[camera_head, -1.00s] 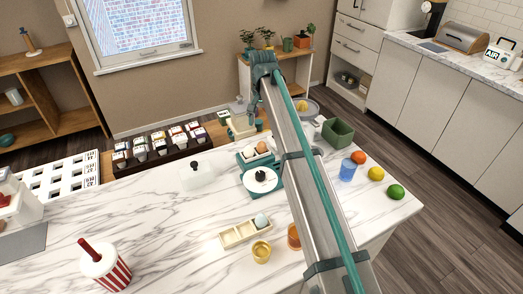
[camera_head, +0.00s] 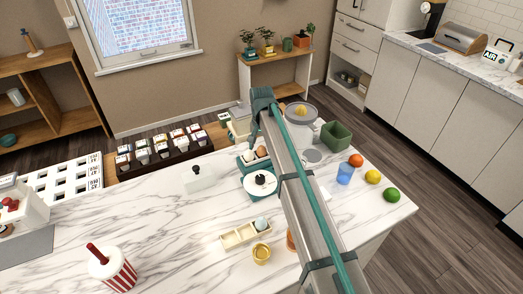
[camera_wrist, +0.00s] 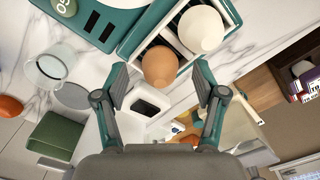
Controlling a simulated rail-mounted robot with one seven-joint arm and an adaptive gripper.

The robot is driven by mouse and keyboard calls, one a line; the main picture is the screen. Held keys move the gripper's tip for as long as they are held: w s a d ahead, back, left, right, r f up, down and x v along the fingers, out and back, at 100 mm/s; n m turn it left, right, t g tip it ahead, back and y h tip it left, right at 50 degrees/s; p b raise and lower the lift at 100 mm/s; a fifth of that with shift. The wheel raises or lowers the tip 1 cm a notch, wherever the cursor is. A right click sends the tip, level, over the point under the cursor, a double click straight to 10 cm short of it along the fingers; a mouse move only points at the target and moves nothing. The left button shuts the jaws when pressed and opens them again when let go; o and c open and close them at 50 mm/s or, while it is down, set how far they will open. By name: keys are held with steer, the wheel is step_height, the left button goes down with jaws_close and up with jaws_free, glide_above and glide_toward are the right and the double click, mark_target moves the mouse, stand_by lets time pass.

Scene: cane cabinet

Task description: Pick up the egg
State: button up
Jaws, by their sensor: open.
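A brown egg (camera_wrist: 160,66) and a white egg (camera_wrist: 202,29) sit side by side in a teal holder (camera_wrist: 136,37) with pale compartments. In the head view the brown egg (camera_head: 262,151) and the white egg (camera_head: 249,156) are behind the white-lidded teal appliance. My gripper (camera_wrist: 160,84) is open, with its two fingers apart and the brown egg showing between and just beyond the tips. Nothing is held. I cannot tell the height left between the fingertips and the egg. Another pale bluish egg (camera_head: 262,222) sits in a cream divided tray (camera_head: 238,237).
A white-lidded teal appliance (camera_head: 260,185) stands right beside the holder. A clear cup (camera_wrist: 48,67) and a green bin (camera_wrist: 51,140) are nearby. A glass lid (camera_head: 199,179) lies to the left.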

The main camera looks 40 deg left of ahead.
mark_target(261, 146)
steer(key=c, duration=1.2)
steer(key=shift+r, duration=0.1)
steer(key=shift+c, duration=0.3)
steer(key=shift+r, duration=0.45)
step_height(261, 146, up, 2)
steer(key=shift+b, duration=0.6)
steer(key=s+d+r, duration=0.1)
steer(key=s+d+r+b, duration=0.1)
steer(key=r, duration=0.1)
steer(key=s+d+r+b, duration=0.1)
steer(key=shift+s+r, duration=0.1)
steer(key=shift+r, duration=0.15)
steer(key=s+d+r+b, duration=0.3)
steer(key=s+d+r, duration=0.2)
steer(key=s+d, duration=0.1)
steer(key=shift+s+d+r, duration=0.15)
steer(key=shift+s+r, duration=0.1)
steer(key=shift+s, duration=0.4)
